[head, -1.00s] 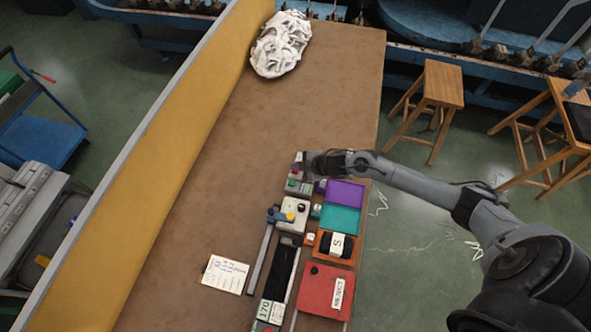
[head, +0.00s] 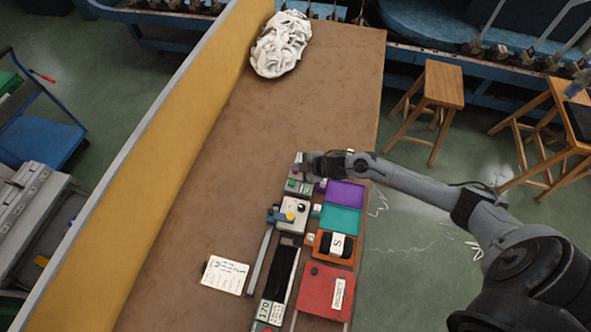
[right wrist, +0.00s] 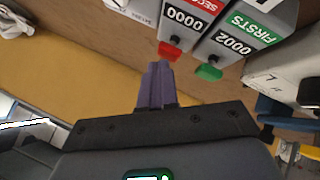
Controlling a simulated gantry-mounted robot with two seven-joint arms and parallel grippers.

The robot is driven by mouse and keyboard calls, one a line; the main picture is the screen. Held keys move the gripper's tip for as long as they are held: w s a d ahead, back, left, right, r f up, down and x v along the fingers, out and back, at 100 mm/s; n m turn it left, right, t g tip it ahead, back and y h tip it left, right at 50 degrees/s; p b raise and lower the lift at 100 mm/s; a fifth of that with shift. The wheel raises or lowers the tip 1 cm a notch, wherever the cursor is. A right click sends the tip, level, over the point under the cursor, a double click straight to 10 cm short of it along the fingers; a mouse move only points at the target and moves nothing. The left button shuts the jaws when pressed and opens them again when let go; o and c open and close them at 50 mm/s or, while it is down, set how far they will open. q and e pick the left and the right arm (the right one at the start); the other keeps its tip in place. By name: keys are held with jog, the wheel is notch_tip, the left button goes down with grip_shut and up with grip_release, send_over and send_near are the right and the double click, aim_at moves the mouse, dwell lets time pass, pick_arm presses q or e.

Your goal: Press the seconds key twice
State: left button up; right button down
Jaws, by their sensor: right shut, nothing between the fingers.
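The seconds counter (right wrist: 192,15) has a red label and reads 0000 in the right wrist view. Its red seconds key (right wrist: 169,51) sticks out from its lower end. Beside it the firsts counter (right wrist: 240,38) has a green label, reads 0002 and has a green key (right wrist: 209,72). My right gripper (right wrist: 156,68) is shut and empty, its purple fingertips just short of the red key in the picture; I cannot tell whether they touch. In the head view my right gripper (head: 307,168) is over the counters and partly hides them. My left gripper is not in view.
A grey box with a dial (head: 290,213), purple (head: 345,193) and teal (head: 340,219) trays, an orange tray (head: 322,251) and a red reject box (head: 325,290) stand nearby. A note card (head: 225,275) lies left. White cloth (head: 280,45) lies at the far end. The table's middle is clear.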

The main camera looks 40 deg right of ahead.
jog(key=shift+f, duration=0.4)
dwell(0.6)
jog(key=shift+r+p, duration=0.95)
jog(key=shift+r, duration=0.15)
jog(key=shift+r+p, duration=0.85)
notch_tip(320, 180, up, 3)
jog(key=p, duration=0.3)
jog(key=shift+r, duration=0.15)
